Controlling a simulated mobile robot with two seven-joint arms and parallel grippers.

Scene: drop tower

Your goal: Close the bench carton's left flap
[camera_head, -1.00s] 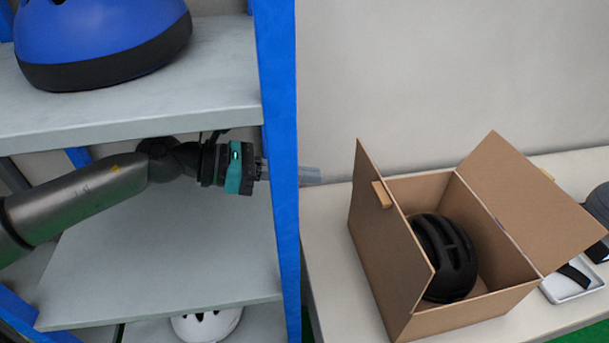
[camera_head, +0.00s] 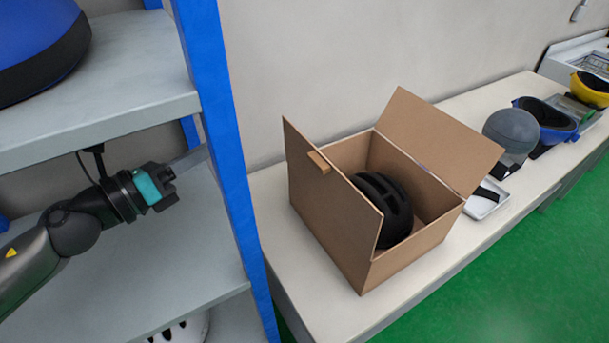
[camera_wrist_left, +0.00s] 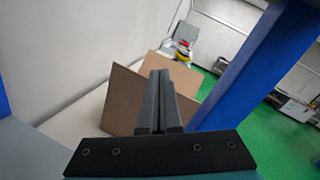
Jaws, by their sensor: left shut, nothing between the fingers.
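The brown bench carton (camera_head: 335,240) stands open on the bench with a black helmet (camera_head: 388,208) inside. Its left flap (camera_head: 325,185) stands up, leaning slightly outward, with a small wooden block-like tab (camera_head: 318,162) near its top edge. The right flap (camera_head: 440,140) slants up and outward. My left gripper (camera_head: 200,154) is shut and empty at the blue rack post, left of the carton and apart from it. In the left wrist view, its fingers (camera_wrist_left: 158,75) point toward the carton, whose panels (camera_wrist_left: 122,100) show beyond and partly behind them.
A blue post (camera_head: 220,140) stands between my left arm and the carton. Rack shelves (camera_head: 130,90) lie above and below the arm, with a blue helmet (camera_head: 35,45) on the upper one. Right of the carton are a white tray (camera_head: 490,203), a grey dome (camera_head: 512,130) and more headgear.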

